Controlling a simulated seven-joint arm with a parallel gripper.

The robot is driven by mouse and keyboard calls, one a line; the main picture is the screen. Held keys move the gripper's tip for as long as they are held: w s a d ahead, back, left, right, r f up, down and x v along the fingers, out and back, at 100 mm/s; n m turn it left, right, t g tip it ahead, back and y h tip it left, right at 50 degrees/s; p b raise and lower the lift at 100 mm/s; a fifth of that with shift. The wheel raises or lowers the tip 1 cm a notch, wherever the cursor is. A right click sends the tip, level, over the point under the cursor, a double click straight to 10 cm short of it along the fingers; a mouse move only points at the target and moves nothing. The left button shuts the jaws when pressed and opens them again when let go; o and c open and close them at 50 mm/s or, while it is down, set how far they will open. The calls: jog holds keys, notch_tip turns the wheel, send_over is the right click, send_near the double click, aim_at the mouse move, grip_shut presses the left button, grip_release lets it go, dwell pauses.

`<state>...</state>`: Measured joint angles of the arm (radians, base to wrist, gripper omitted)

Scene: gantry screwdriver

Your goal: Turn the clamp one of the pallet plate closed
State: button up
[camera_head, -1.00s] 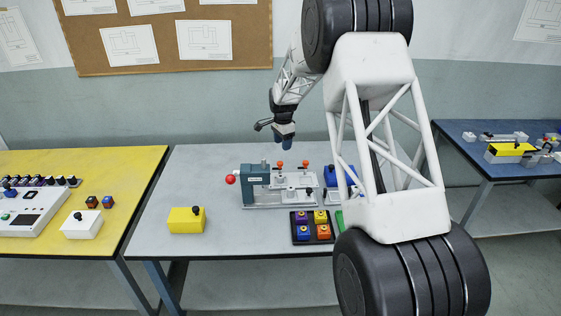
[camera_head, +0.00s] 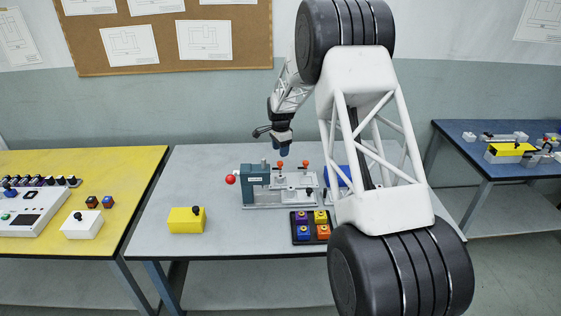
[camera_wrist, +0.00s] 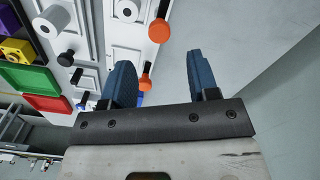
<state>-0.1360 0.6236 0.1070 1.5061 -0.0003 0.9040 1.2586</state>
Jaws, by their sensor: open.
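The pallet plate (camera_head: 295,188) lies in the gantry fixture on the grey table in the head view. Two clamps with orange knobs stand at its back: a left one (camera_head: 280,164) and a right one (camera_head: 305,163). I cannot tell which is clamp one. In the wrist view the two orange knobs appear as a larger one (camera_wrist: 159,31) and a smaller one (camera_wrist: 146,80). My gripper (camera_head: 284,150) is above and behind the plate, near the left orange knob. In the wrist view my gripper (camera_wrist: 157,80) has its blue fingers apart, with nothing firmly held between them.
The teal gantry head (camera_head: 255,185) with a red ball knob (camera_head: 230,179) stands left of the plate. A black tray (camera_head: 311,228) of coloured blocks lies in front. A yellow block (camera_head: 187,220) sits at left, and a blue part (camera_head: 338,176) at right.

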aim_at(280, 162)
jog(key=shift+f, duration=3.05)
jog(key=c, duration=0.9)
